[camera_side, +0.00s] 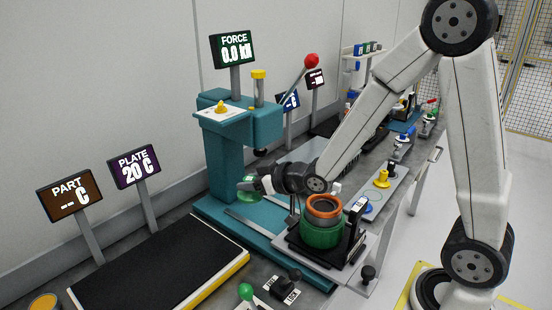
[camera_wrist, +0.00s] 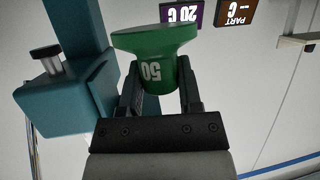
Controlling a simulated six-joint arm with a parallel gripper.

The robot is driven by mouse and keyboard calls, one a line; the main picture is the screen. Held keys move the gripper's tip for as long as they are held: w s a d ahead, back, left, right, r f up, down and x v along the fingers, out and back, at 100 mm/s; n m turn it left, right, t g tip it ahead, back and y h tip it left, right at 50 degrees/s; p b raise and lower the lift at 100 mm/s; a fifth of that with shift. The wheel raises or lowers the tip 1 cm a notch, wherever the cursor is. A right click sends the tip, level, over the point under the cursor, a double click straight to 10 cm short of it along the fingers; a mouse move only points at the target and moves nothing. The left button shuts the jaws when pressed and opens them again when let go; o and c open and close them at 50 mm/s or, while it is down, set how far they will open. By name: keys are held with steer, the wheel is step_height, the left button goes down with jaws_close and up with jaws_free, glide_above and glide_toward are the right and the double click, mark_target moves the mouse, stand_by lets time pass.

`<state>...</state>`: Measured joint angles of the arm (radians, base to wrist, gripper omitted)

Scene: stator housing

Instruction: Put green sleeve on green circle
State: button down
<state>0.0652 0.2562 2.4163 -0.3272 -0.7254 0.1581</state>
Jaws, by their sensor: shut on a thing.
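The green sleeve (camera_wrist: 157,45), marked 50 with a wide flange, is between the two fingers of my gripper (camera_wrist: 160,84) in the wrist view. My gripper is shut on its narrower body, and the flange faces away from the palm. In the side view my gripper (camera_side: 260,185) holds the sleeve (camera_side: 247,197) in front of the teal press, left of the stator housing.
The green housing (camera_side: 322,234) with an orange ring sits in a black fixture near my gripper. The teal press (camera_side: 222,160) stands behind, with a red-knobbed lever (camera_side: 311,61). A black plate (camera_side: 160,267) lies at front left. Several small parts crowd the far bench.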

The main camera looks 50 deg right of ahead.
mark_target(259, 197)
steer(key=f, duration=0.1)
steer(key=s+f+m+h, duration=0.1)
steer(key=shift+d+f, duration=0.15)
steer(key=shift+f, duration=0.2)
steer(key=shift+s+d+f+m+h, duration=0.15)
steer(key=shift+f+m+h, duration=0.1)
steer(key=shift+f+h, duration=0.1)
steer(key=shift+s+d+f+m+h, duration=0.1)
steer(key=shift+s+f+m+h, duration=0.05)
steer(key=shift+f+m+h, duration=0.15)
steer(key=shift+r, duration=0.1)
